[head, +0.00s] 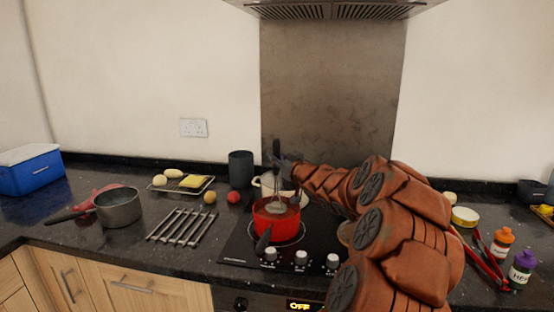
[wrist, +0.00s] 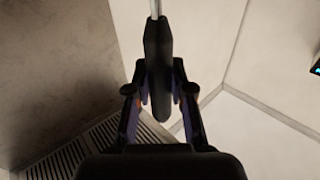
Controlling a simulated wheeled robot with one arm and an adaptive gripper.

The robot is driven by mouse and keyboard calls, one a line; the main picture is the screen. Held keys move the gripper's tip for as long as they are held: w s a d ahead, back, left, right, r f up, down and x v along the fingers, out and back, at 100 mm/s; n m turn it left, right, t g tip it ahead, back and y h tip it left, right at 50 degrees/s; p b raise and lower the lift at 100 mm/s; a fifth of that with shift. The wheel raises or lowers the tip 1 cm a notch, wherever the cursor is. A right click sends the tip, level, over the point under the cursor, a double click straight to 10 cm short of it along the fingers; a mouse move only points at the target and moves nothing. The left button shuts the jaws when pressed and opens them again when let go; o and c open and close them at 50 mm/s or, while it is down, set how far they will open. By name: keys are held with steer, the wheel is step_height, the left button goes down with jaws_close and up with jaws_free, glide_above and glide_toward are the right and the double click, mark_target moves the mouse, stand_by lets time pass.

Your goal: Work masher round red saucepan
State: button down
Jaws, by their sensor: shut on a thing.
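The red saucepan (head: 276,222) stands on the black hob, its dark handle pointing toward the front. The masher (head: 277,205) is upright with its head at or inside the pan's mouth; how deep it sits I cannot tell. My gripper (head: 283,164) is above the pan, shut on the masher's dark handle. In the wrist view my gripper (wrist: 160,100) has both fingers closed against the masher's black handle (wrist: 158,60), with the metal shaft leading off the top edge. The pan is out of the wrist view.
A cream pot (head: 267,183) stands just behind the red pan. A grey saucepan (head: 118,207), a metal rack (head: 182,227) and a dark canister (head: 241,169) are to the left. The extractor hood (head: 335,10) hangs above.

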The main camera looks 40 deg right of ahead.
mark_target(277, 178)
steer(key=shift+f+b, duration=1.75)
steer(key=shift+f, duration=1.5)
